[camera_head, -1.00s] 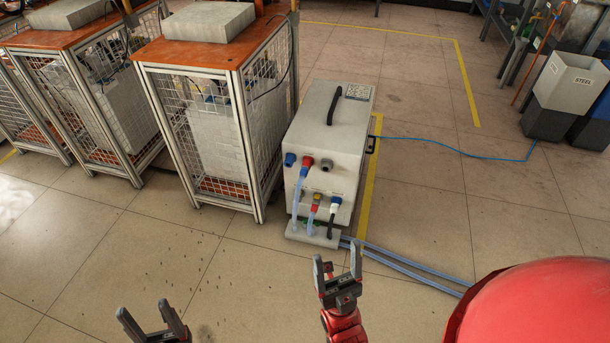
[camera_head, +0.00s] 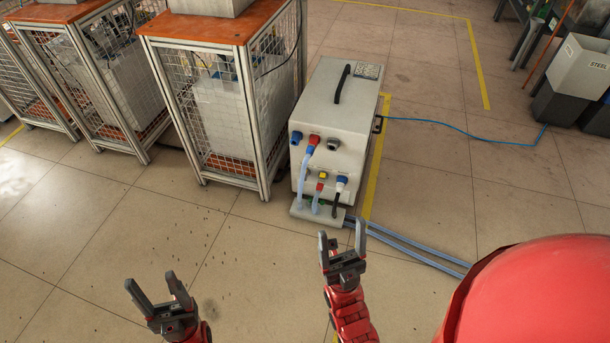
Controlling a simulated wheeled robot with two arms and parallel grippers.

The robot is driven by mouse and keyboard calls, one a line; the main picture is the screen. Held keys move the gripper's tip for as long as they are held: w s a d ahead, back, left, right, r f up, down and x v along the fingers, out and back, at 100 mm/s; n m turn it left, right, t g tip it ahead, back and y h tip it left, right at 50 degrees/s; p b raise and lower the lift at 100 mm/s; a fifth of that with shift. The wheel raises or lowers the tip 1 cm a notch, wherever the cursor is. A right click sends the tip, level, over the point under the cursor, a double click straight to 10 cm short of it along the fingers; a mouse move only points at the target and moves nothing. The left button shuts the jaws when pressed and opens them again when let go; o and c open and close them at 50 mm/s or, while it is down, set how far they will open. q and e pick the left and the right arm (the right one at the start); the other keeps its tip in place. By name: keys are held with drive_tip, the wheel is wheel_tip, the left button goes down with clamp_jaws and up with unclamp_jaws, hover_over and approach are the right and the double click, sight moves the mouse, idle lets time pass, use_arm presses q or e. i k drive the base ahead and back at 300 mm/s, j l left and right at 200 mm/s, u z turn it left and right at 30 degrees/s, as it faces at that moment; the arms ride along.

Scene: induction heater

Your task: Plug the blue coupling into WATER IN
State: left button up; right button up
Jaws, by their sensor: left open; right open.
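The pale grey heater box (camera_head: 360,110) stands on the floor at centre, its front panel towards me. A second blue piece with a white body (camera_head: 341,183) is at lower right, above a dark line. I cannot tell which blue piece is the coupling, and the WATER IN label is unreadable. My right gripper (camera_head: 342,234) is open and empty, nearer to me than the box. My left gripper (camera_head: 150,282) is open and empty at lower left.
Wire-mesh cabinets (camera_head: 197,28) with orange tops stand left of the box. Pale blue hoses (camera_head: 420,255) run from its base to the right, and a blue cable (camera_head: 465,131) crosses the floor. A red rounded object (camera_head: 545,290) fills the lower right.

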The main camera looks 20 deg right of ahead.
sight(310, 151)
drive_tip(key=i+l+z, duration=0.25)
drive_tip(key=i, duration=0.3)
drive_tip(key=i+z, duration=0.3)
drive_tip(key=i, duration=0.2)
